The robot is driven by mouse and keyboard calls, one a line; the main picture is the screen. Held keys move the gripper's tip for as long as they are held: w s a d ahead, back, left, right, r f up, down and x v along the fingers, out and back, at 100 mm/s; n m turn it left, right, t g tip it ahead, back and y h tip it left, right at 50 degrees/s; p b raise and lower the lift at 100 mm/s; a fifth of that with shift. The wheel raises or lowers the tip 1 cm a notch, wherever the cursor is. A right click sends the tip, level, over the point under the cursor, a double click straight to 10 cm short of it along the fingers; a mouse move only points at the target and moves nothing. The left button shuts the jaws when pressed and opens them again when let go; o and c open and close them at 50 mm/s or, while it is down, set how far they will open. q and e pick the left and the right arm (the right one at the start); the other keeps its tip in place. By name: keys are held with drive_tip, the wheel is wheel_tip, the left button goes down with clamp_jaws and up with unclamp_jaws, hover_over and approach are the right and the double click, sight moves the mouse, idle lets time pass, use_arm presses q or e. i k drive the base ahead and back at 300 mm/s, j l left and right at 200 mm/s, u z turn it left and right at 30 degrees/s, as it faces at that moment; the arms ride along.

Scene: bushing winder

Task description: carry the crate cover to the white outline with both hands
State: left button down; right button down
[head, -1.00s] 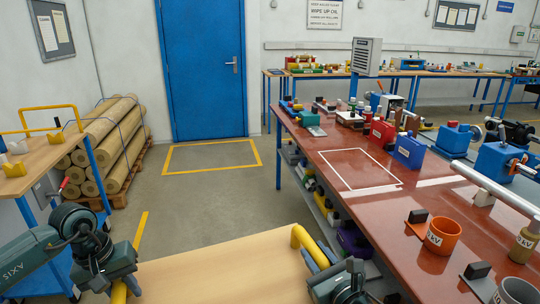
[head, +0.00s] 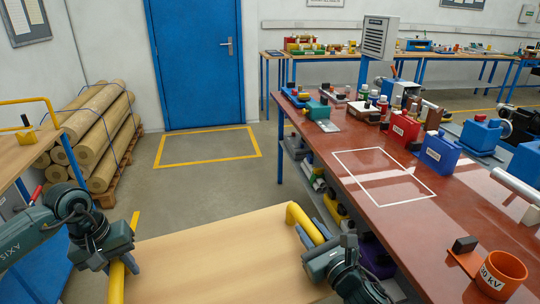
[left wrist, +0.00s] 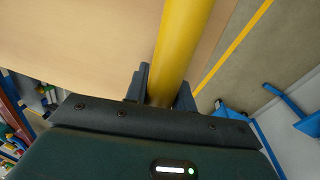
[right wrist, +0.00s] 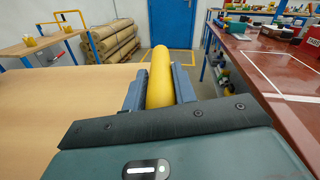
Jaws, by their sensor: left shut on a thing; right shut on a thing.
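The crate cover (head: 215,260) is a flat light-wood panel with a yellow bar handle along each side, held level in front of me, left of the red-brown bench. My left gripper (head: 122,268) is shut on its left yellow handle, which also shows between the fingers in the left wrist view (left wrist: 180,50). My right gripper (head: 318,245) is shut on the right yellow handle, seen between the fingers in the right wrist view (right wrist: 160,80). The white outline (head: 345,163) is a rectangle on the bench top, ahead and to the right of the cover. Its inside is empty.
The red-brown bench (head: 465,225) carries a blue box (head: 437,153), a red box (head: 404,128) and an orange cup (head: 502,272) around the outline. Items fill its lower shelf. Wrapped rolls (head: 95,135) lie on a pallet at left. A yellow floor outline (head: 205,162) is clear.

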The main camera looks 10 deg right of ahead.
sight(379, 171)
drive_tip(key=i, duration=1.65)
drive_tip(key=i+j+z, duration=0.15)
drive_tip(key=i+z, duration=0.3)
drive_tip(key=i, duration=0.25)
drive_tip(key=i+z, duration=0.15)
drive_tip(key=z, duration=0.25)
drive_tip(key=i+j+z, duration=0.1)
drive_tip(key=z, duration=0.3)
drive_tip(key=i+j+z, duration=0.1)
drive_tip(key=z, duration=0.25)
drive_tip(key=i+j+z, duration=0.15)
drive_tip(key=z, duration=0.25)
drive_tip(key=i+j+z, duration=0.1)
drive_tip(key=z, duration=0.3)
drive_tip(key=i+j+z, duration=0.1)
drive_tip(key=z, duration=0.25)
drive_tip(key=i+j+z, duration=0.15)
drive_tip(key=z, duration=0.15)
drive_tip(key=i+j+z, duration=0.25)
drive_tip(key=k+l, duration=0.1)
